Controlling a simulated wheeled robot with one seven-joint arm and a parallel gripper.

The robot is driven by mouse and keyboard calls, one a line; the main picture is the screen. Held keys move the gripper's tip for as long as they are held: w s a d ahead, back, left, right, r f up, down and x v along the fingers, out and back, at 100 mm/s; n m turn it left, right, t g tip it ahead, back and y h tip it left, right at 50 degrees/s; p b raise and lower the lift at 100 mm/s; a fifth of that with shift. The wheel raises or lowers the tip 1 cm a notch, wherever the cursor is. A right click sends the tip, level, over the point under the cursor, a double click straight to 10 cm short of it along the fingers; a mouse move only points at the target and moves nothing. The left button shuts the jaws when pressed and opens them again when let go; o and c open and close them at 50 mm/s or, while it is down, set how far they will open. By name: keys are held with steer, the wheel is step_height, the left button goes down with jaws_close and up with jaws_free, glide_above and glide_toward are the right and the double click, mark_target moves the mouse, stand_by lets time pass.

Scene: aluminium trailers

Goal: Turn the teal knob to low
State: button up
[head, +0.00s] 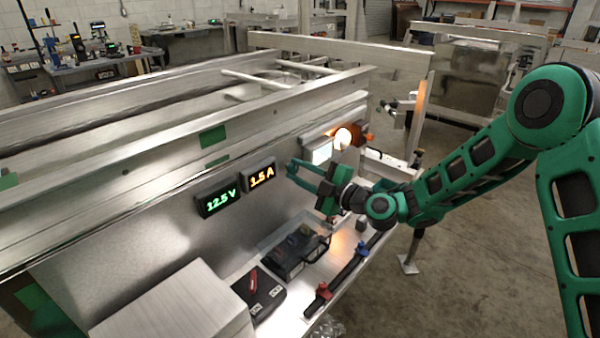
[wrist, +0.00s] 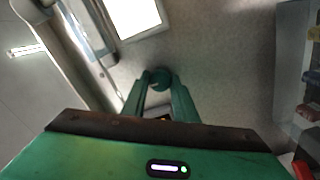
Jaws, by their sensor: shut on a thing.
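The teal knob (wrist: 159,77) is a small round knob on the grey metal panel, seen in the wrist view between the fingertips. A small pale mark shows on it, but I cannot read which setting it points to. My green gripper (wrist: 158,88) is shut on the knob, one finger on each side. In the head view, my gripper (head: 293,170) reaches in from the right to the panel, just right of the amber display. There the fingers and the knob blend together, so the knob is hard to pick out.
A green "12.5 V" display (head: 217,202) and an amber "1.5 A" display (head: 261,176) sit left of my gripper. A lit white panel (head: 322,152) and glowing lamp (head: 342,137) are above. Below are a black battery-like unit (head: 288,257) and a metal box (head: 178,305).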

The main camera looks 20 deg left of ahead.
steer(key=shift+w+d+f, duration=0.1)
steer(key=shift+w+f, duration=0.05)
steer(key=shift+f, duration=0.05)
steer(key=o, duration=1)
steer(key=shift+r, duration=0.1)
steer(key=shift+v, duration=5.35)
